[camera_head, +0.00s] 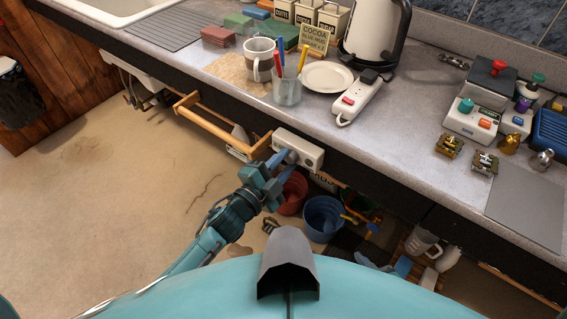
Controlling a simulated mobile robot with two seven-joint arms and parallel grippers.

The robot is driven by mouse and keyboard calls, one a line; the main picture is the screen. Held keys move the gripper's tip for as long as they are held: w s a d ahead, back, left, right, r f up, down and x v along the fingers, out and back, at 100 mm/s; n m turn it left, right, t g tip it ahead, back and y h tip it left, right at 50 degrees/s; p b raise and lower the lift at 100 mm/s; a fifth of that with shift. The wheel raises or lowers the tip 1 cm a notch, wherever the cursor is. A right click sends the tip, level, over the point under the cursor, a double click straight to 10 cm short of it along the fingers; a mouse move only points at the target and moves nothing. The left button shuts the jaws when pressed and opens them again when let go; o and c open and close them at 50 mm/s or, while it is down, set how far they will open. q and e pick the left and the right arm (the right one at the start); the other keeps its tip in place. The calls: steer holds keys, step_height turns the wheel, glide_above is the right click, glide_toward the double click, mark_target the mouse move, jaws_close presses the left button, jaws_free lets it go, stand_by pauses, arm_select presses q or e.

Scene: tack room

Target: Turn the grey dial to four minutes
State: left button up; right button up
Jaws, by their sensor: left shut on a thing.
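The grey dial (291,157) is on the front of a white timer box (312,152) mounted on the dark front edge of the counter. My left gripper (282,160) reaches up from the lower left and is shut on the dial. The fingers cover part of the dial, and I cannot read its marks or setting from here. My right gripper is not in view.
A wooden rail (215,126) sticks out from the counter front left of the box. Red (292,193) and blue (323,217) buckets stand below.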

stand_by(0.4)
arm_select(q)
steer(key=o, duration=1)
steer(key=shift+c, duration=0.2)
steer(key=shift+s, duration=0.1)
steer(key=b+v, duration=0.1)
steer(key=v, duration=1.2)
steer(key=shift+a, duration=0.1)
steer(key=s+a+f+n+g+y+p, duration=0.1)
steer(key=s+a+f+n+g+y, duration=0.3)
steer(key=n, duration=1.2)
steer(key=s+a+f+y, duration=0.2)
steer(key=s+f+y, duration=0.1)
steer(key=s+f, duration=0.1)
steer(key=shift+s, duration=0.75)
